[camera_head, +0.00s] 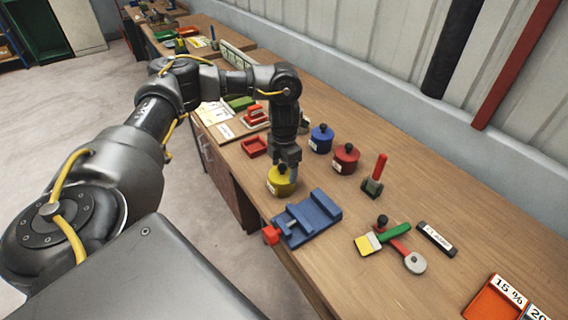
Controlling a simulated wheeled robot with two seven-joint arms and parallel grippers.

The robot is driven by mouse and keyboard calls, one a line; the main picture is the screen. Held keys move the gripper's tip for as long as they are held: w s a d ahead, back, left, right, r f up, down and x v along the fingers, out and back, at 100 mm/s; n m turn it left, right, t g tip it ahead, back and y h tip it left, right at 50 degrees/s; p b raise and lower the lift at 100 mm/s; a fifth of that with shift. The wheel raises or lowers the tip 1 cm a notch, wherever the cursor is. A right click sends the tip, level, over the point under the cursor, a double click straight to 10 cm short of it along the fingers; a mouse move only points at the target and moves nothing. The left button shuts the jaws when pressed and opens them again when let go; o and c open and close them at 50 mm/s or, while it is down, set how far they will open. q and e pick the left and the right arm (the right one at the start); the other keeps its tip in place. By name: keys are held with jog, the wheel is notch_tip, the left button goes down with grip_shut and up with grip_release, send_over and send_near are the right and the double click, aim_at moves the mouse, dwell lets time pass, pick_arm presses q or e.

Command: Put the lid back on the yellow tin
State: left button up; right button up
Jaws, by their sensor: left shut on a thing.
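The yellow tin (279,186) stands upright on the wooden bench, near its front edge and just behind the blue vise. It has a pale label on its side. My left gripper (287,166) points down directly over the tin, shut at a dark knob at its top. The knob looks like that of the tin's lid, but the fingers hide most of it. I cannot tell whether the lid sits on the rim or is slightly above it. My right gripper is not in view.
A blue tin (321,139) and a red tin (345,159), both with black knobs, stand to the right. The blue vise (308,218) is in front.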

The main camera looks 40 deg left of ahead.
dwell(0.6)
pick_arm(q)
jog(key=o, duration=1)
jog(key=shift+o, duration=0.3)
notch_tip(320, 180, up, 7)
jog(key=p, duration=0.8)
grip_shut()
dwell(0.6)
